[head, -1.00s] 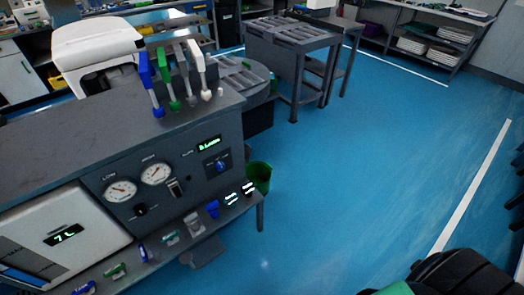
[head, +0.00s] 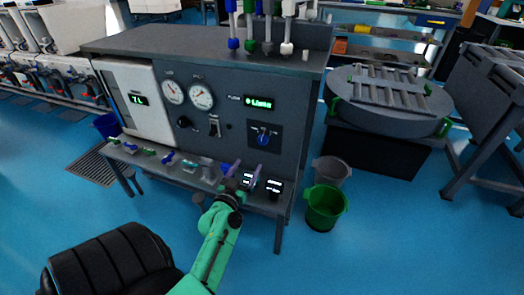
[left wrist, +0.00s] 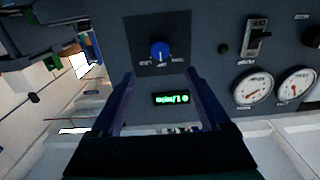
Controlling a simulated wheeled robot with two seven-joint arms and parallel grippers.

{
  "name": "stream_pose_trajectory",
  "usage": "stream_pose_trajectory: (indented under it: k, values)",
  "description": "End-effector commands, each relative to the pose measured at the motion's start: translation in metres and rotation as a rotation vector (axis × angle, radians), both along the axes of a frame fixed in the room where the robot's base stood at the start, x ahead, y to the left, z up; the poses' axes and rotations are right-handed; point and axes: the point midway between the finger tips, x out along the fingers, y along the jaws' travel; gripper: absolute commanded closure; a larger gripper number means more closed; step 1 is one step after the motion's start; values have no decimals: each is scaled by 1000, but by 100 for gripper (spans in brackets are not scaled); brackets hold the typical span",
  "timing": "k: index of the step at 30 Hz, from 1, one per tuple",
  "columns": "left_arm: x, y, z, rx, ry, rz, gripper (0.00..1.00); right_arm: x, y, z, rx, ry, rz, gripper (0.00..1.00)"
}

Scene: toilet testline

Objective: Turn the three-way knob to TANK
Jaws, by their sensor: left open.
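The three-way knob (head: 263,136) is blue and sits on a dark square plate on the right of the grey test panel. It also shows in the left wrist view (left wrist: 160,50), where the picture is upside down and the labels are too small to read. My left gripper (head: 245,168) is open and empty, in front of the panel and lower than the knob in the head view. In the left wrist view its two fingers (left wrist: 160,73) stand apart, with the knob beyond their tips and between their lines. They do not touch it. My right gripper is not in view.
A green-lit flow display (head: 260,102) is above the knob. Two round gauges (head: 187,94) and a switch (head: 214,126) are to its left. A narrow shelf (head: 150,163) with small coloured parts juts out below. A green bucket (head: 325,206) stands right of the bench on open blue floor.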

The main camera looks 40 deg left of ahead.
Motion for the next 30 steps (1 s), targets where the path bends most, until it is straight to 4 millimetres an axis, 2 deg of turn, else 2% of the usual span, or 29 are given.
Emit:
stream_pose_trajectory:
  k: [9,12,17,24,25,26,30]
  values:
    - [80,27,1,-2,-3,-2,20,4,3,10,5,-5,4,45]
    - [101,34,1,-3,-2,-3,20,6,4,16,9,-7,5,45]
    - [119,40,1,-2,2,-4,20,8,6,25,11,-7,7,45]
    - [121,41,1,-2,3,-4,20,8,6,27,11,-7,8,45]
    - [121,41,1,-2,3,-4,24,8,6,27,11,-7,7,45]
    - [121,41,1,-2,3,-4,36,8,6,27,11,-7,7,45]
    - [121,41,1,-2,3,-4,89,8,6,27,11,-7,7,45]
